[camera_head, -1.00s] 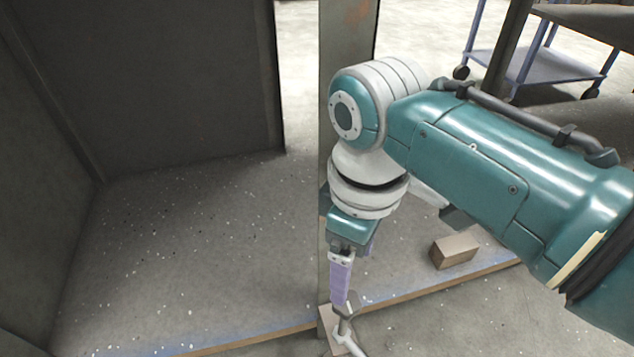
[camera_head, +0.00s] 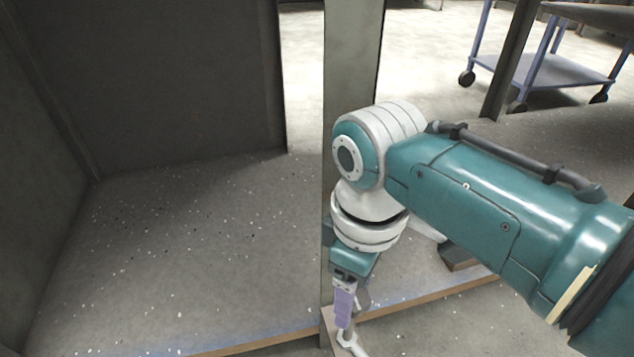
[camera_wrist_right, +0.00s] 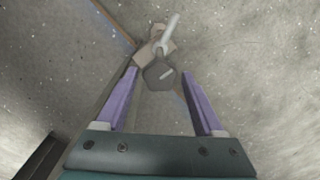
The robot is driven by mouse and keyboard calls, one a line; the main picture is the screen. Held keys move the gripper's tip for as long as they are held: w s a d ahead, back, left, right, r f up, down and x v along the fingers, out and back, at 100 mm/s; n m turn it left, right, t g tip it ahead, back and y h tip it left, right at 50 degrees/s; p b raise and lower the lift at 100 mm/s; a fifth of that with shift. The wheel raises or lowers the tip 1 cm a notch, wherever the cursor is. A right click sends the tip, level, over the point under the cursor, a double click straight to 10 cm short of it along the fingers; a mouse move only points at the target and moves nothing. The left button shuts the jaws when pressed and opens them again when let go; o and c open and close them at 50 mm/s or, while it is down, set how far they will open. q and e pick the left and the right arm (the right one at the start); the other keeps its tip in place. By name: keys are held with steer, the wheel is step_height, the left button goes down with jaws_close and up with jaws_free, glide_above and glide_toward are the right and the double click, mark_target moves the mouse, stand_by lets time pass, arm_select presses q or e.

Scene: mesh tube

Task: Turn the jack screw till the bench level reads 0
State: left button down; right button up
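The jack screw shows in the right wrist view as a dark grey faceted head (camera_wrist_right: 160,75) with a pale rod-like handle (camera_wrist_right: 169,35) beyond it. In the head view the pale handle (camera_head: 350,343) shows at the bottom edge, just below my right gripper (camera_head: 350,318). My right gripper points down. Its two purple fingers stand apart in the right wrist view (camera_wrist_right: 159,73), with the grey head between their tips and a gap on each side. A tan block (camera_wrist_right: 146,57) lies beside the handle. I see no level or reading. My left gripper is not in view.
A grey post (camera_head: 350,60) stands right behind my right arm. Dark panels (camera_head: 150,80) wall the left, with a speckled grey surface (camera_head: 190,240) edged in wood. A brown block (camera_head: 457,258) is partly hidden by my arm. A blue cart (camera_head: 545,70) stands at back right.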

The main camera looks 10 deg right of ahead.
jaws_close()
stand_by(0.3)
